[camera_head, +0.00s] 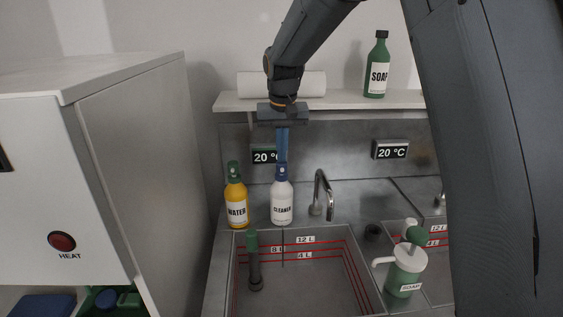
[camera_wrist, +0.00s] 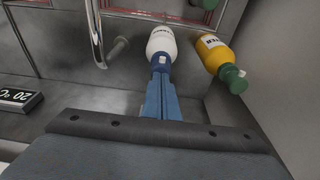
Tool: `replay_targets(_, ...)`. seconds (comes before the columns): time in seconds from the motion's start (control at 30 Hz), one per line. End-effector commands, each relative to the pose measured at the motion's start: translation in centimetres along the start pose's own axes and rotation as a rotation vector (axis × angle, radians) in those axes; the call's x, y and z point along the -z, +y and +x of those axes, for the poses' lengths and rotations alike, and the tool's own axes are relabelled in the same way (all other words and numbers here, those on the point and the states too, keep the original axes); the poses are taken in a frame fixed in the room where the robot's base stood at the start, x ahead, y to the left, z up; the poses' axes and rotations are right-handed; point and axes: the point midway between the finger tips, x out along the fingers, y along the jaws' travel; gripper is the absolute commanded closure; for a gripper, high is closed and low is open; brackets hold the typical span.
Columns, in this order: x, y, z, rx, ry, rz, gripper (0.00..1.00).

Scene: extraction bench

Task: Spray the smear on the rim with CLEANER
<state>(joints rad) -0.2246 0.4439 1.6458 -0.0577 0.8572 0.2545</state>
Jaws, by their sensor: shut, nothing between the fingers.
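The white CLEANER bottle (camera_head: 282,207) with a blue spray head stands upright behind the left basin (camera_head: 303,231). It also shows in the wrist view (camera_wrist: 162,42). My gripper (camera_head: 282,158) points down directly above it. Its blue fingers are shut together with nothing between them, and their tips (camera_wrist: 160,78) are at the top of the spray head. I cannot tell whether they touch it. A thin dark vertical line (camera_head: 283,250) shows on the basin's back wall below the bottle; I cannot make out a clear smear on the rim.
A yellow WATER bottle (camera_head: 236,209) stands close left of CLEANER. A faucet (camera_head: 318,195) rises to its right. A green-topped dark tube (camera_head: 254,262) stands in the basin. A SOAP pump bottle (camera_head: 405,272) stands front right. A shelf (camera_head: 345,101) holds a green SOAP bottle (camera_head: 376,68).

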Motion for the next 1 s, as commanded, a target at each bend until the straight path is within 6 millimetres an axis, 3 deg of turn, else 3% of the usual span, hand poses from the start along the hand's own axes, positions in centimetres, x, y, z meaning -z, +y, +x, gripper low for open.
replay_targets(0.6,0.4,0.0,-2.1,0.0,0.0,0.0,1.0)
replay_targets(1.0,0.4,0.0,-2.2,0.0,0.0,0.0,1.0)
